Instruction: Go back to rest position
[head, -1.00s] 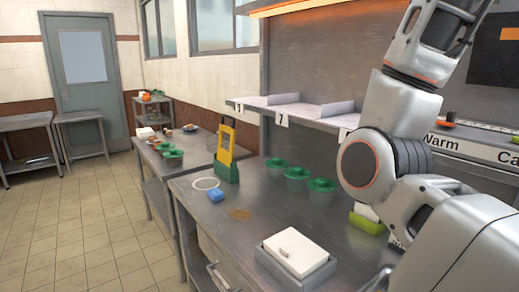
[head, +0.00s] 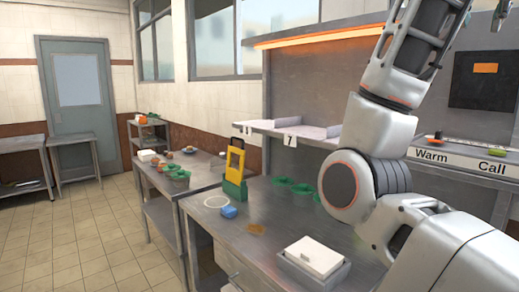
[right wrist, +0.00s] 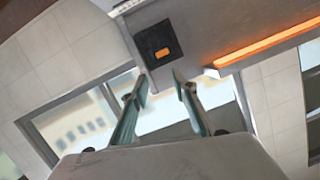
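My right arm rises at the right side of the head view, bent at the elbow, with its upper part running out at the top edge. In the right wrist view my right gripper (right wrist: 163,80) has its two fingers apart with nothing between them. It points up toward the wall, the windows and the orange-lit hood, clear of the counter. My left gripper is not in view.
The steel counter (head: 262,262) holds a white box (head: 314,254), green bowls (head: 303,189), a blue sponge (head: 228,212) and a yellow-green stand (head: 235,170). A shelf (head: 290,130) and Warm/Call ledge (head: 460,160) lie behind. Floor (head: 90,240) at left is clear.

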